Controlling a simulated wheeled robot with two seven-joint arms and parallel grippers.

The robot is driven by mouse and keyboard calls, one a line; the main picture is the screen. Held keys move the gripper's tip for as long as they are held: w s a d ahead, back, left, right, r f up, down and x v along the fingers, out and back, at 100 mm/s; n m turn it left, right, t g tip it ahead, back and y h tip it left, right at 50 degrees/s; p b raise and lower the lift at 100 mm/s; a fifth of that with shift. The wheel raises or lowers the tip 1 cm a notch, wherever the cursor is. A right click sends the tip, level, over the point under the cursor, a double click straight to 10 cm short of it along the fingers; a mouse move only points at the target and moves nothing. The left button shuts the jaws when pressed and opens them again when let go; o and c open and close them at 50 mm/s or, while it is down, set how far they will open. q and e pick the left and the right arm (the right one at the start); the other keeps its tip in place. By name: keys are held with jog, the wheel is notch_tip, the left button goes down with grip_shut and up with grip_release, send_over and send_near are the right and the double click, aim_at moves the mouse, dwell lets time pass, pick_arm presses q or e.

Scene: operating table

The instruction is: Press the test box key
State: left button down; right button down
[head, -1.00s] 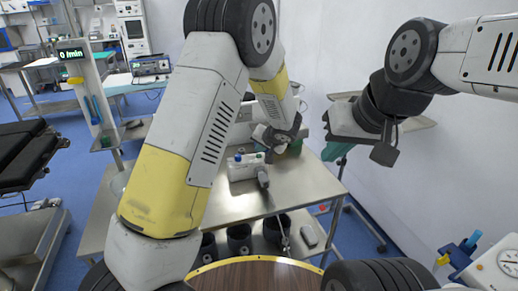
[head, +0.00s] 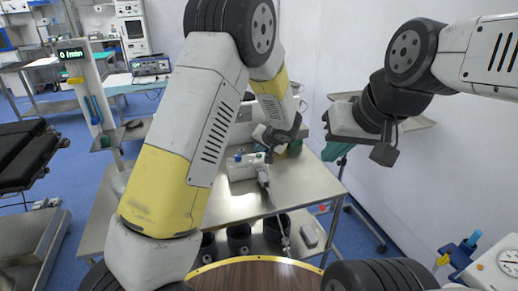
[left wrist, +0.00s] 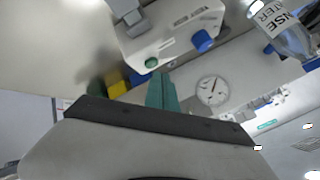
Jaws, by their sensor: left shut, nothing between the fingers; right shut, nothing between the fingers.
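The test box (head: 240,170) is a small white case on the steel table, with blue and green knobs on top. In the left wrist view the box (left wrist: 178,22) shows a round green key (left wrist: 152,62) near its edge and a blue knob (left wrist: 202,41) beside it. My left gripper (head: 294,148) is shut and empty, to the right of the box. In the left wrist view its teal fingertips (left wrist: 161,90) lie just below the green key; I cannot tell whether they touch. My right gripper (head: 334,151) is shut and empty, held further right near the wall.
The steel table (head: 305,183) has clear surface in front and to the right of the box. A grey handle-like piece (head: 263,176) is at the box's front. Dark round containers (head: 239,238) stand on the lower shelf. A bottle (left wrist: 290,32) and a dial (left wrist: 212,90) show in the wrist view.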

aim_at(260, 158)
pick_arm(q)
jog(key=shift+f, duration=0.15)
dwell(0.3)
jog(key=shift+f, duration=0.4)
dwell(0.5)
jog(key=shift+r, duration=0.55)
jog(key=shift+r, duration=0.15)
notch_tip(260, 158, up, 6)
jog(key=shift+f, duration=0.1)
dwell(0.4)
